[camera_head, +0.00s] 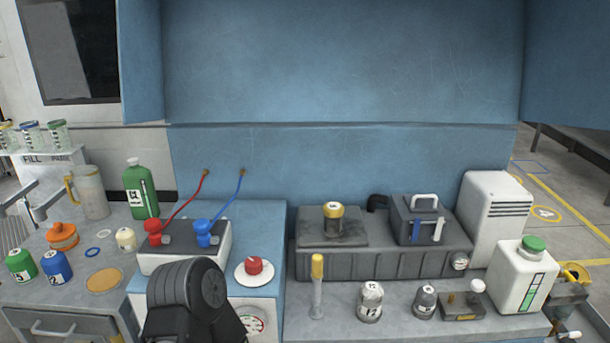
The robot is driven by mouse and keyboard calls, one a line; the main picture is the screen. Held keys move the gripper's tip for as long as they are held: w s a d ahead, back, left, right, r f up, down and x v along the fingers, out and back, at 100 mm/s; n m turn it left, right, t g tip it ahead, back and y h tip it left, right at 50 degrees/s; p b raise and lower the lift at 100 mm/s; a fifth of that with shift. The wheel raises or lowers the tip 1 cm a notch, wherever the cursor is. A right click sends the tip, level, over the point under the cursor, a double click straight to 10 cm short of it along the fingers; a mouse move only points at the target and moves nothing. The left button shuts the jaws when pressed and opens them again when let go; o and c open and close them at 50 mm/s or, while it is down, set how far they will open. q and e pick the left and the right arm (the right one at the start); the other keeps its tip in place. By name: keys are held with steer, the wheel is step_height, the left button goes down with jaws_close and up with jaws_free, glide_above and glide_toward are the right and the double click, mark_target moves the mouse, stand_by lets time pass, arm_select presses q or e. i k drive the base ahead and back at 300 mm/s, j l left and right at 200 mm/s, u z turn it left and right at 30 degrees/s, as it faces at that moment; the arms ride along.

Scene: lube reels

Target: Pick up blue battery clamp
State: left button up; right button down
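The blue battery clamp (203,232) stands on a white and grey box (185,257) left of centre, with a blue cable (229,204) running up to the blue back wall. A red clamp (153,232) with a red cable stands just left of it on the same box. A dark ribbed round part of my arm (187,290) shows at the bottom, in front of the box and below the blue clamp. It is apart from the clamp in the picture. Neither gripper's fingers can be seen.
A red knob (255,265) on a white disc sits right of the clamps. A green bottle (141,190) and a pitcher (92,194) stand to the left. A grey battery-like unit (380,263), small jars and a white canister (523,275) fill the right bench.

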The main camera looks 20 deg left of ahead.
mark_target(201, 226)
steer(key=u, duration=1.2)
